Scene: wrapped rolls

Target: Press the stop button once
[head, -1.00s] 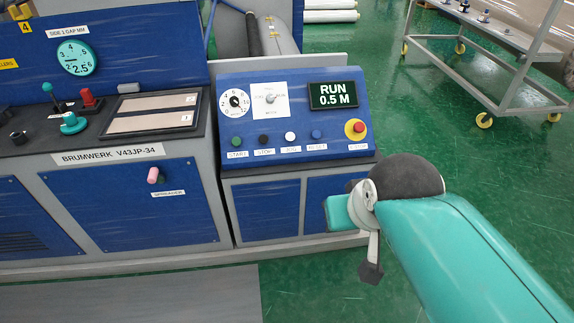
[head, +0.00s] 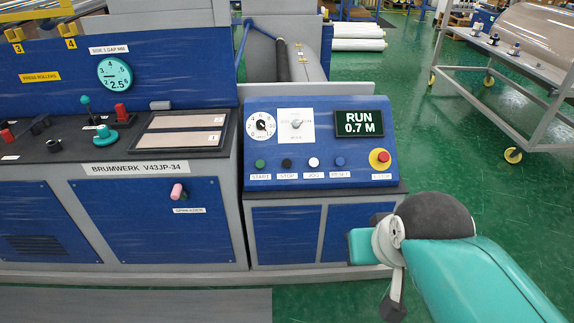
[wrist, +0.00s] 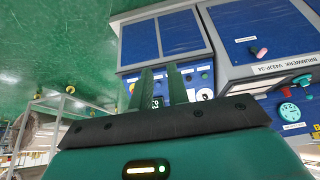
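The stop button (head: 286,163) is a small black button above a STOP label on the blue control panel (head: 225,122). It sits between the green start button (head: 260,164) and the white jog button (head: 314,162). The screen (head: 360,122) above reads RUN 0.7 M. In the wrist view, which is upside down, my gripper (wrist: 160,68) has its two fingers apart with the panel showing between them. It is empty and apart from the panel. I cannot make out the stop button clearly in that view. In the head view my arm is right of and below the panel.
A blue reset button (head: 339,161) and a red emergency stop on yellow (head: 380,158) are farther right on the panel. A pink knob (head: 177,191) sticks out of the machine front. A wheeled cart (head: 500,90) stands at back right. Green floor is open between.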

